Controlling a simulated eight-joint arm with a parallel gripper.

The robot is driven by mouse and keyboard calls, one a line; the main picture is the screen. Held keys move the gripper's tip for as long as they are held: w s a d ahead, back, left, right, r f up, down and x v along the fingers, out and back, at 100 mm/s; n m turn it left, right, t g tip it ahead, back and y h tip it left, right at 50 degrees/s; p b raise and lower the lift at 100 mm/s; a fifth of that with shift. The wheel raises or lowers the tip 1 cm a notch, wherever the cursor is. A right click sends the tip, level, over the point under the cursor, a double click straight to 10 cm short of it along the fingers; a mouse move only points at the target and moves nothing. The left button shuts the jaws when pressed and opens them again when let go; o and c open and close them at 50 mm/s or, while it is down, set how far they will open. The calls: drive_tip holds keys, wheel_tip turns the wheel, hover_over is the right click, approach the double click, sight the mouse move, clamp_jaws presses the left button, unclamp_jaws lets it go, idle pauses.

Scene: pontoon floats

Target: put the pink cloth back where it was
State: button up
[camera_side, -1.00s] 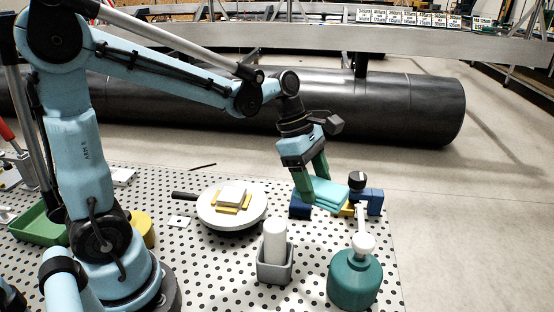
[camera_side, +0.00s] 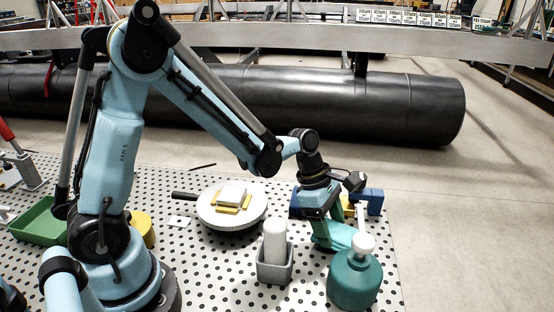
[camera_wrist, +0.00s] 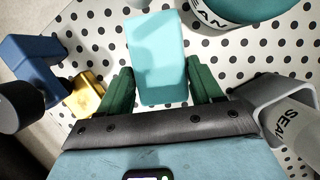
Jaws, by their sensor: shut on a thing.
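No pink cloth shows in either view. I cannot tell whether the cloth touches the table. The pump bottle (camera_side: 352,284) partly hides it in the side view.
A grey holder (camera_side: 275,272) with a white bottle (camera_side: 275,240) stands left of the cloth. A blue block (camera_side: 374,200) is behind it. Farther left are a round white plate (camera_side: 208,208) bearing a yellow-and-white stack, a yellow cylinder (camera_side: 144,228) and a green tray (camera_side: 38,222).

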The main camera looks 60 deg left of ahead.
sight(344, 233)
drive_tip(key=d, duration=0.1)
drive_tip(key=w+d, duration=0.1)
drive_tip(key=d, duration=0.1)
drive_tip(key=shift+w+d+f, duration=0.15)
drive_tip(key=shift+w+f, duration=0.1)
drive_tip(key=shift+f, duration=0.35)
drive_tip(key=shift+f, duration=0.1)
drive_tip(key=o, duration=1)
